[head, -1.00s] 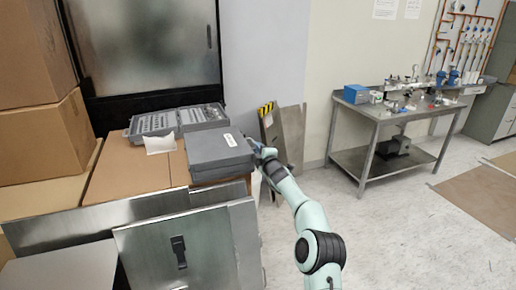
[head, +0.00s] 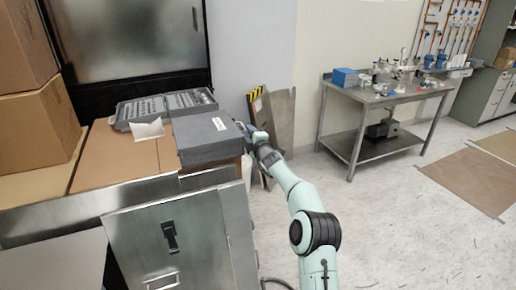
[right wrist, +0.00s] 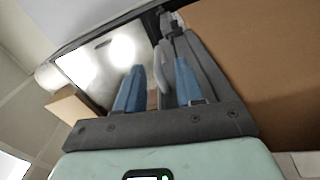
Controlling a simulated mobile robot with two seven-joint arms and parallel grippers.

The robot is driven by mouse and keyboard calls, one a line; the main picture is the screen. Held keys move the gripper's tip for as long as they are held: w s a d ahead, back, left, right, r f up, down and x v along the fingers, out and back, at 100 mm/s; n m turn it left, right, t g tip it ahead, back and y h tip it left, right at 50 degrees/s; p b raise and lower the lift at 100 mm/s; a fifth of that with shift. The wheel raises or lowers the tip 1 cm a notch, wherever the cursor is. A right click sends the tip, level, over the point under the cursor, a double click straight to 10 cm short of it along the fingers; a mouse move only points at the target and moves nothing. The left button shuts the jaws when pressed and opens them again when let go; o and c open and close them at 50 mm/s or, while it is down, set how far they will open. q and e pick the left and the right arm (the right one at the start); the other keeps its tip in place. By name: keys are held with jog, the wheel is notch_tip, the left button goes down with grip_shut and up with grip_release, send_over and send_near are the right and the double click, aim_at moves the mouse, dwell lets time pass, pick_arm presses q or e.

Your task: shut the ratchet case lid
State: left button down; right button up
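A grey open case (head: 165,107) with rows of sockets and tools in both halves lies at the back of the cardboard boxes; it looks like the ratchet case. A grey shut case (head: 207,138) with a white label lies in front of it, on the right. My right gripper (head: 249,130) is at the right side of the shut case; whether it touches is too small to tell. In the right wrist view its blue fingertips (right wrist: 157,88) stand apart, with grey shapes near them that I cannot identify. My left gripper is out of view.
A white folded paper (head: 147,129) stands by the open case. Metal panels (head: 185,240) lean in front of the boxes. Tall cardboard boxes (head: 35,130) stand at left.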

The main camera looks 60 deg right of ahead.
jog(key=b+v, duration=0.2)
jog(key=v, duration=1)
jog(key=shift+b, duration=0.35)
jog(key=shift+f, duration=0.1)
